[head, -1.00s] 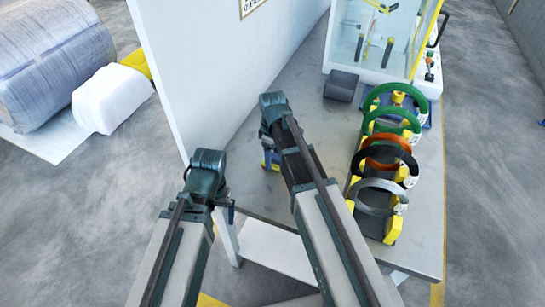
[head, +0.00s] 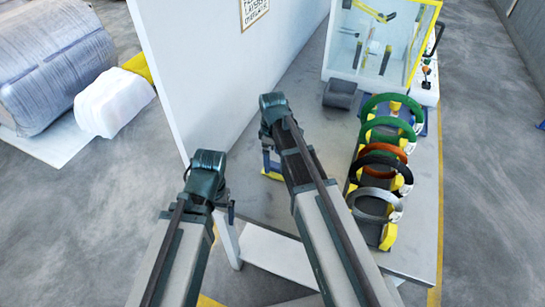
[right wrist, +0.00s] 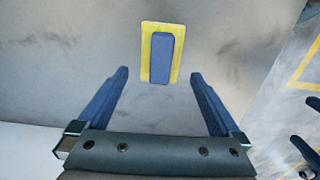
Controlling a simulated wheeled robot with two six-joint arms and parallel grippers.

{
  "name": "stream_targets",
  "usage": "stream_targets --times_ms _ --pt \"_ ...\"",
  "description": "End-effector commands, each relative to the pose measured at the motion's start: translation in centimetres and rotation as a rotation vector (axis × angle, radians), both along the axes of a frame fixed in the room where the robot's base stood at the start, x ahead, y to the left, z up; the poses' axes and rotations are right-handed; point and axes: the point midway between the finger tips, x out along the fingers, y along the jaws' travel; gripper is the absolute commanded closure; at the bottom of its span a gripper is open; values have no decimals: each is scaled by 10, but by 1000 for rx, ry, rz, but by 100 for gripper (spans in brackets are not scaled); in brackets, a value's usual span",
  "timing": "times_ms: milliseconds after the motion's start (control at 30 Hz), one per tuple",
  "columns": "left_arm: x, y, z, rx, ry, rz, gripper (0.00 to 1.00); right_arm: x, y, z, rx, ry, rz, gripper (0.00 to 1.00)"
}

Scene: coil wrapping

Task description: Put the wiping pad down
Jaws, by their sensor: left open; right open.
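The wiping pad, a yellow rectangle with a blue grip block, lies flat on the grey table top in the right wrist view (right wrist: 176,60). My right gripper (right wrist: 160,75) is open and empty, its two blue fingers apart with the pad beyond their tips. In the head view the pad's yellow edge (head: 273,176) shows below the right gripper (head: 270,158), mostly covered by it. My left gripper (head: 229,208) is at the table's near left edge, away from the pad; its fingers are small and partly hidden.
Several green, orange, black and grey coils (head: 374,204) stand in a row of yellow holders along the table's right side. A dark roll (head: 340,94) and a glass-walled machine (head: 372,45) are at the back. A white panel (head: 195,65) borders the left. Bare table lies around the pad.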

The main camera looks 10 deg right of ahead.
Motion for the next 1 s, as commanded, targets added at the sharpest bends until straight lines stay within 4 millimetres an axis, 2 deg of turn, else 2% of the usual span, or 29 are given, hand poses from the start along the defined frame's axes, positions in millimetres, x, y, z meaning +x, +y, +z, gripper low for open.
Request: stream_targets --times_ms 33,100,400,500,1000 --pt "0 0 17 0 0 0 0 0 0 16 0 0 0 0" --pt "0 0 28 0 0 0 0 0 0 27 0 0 0 0" --pt "0 0 71 0 0 0 0 0 0 71 0 0 0 0" --pt "0 0 80 0 0 0 0 0 0 80 0 0 0 0" --pt "0 0 82 0 0 0 0 0 0 82 0 0 0 0"
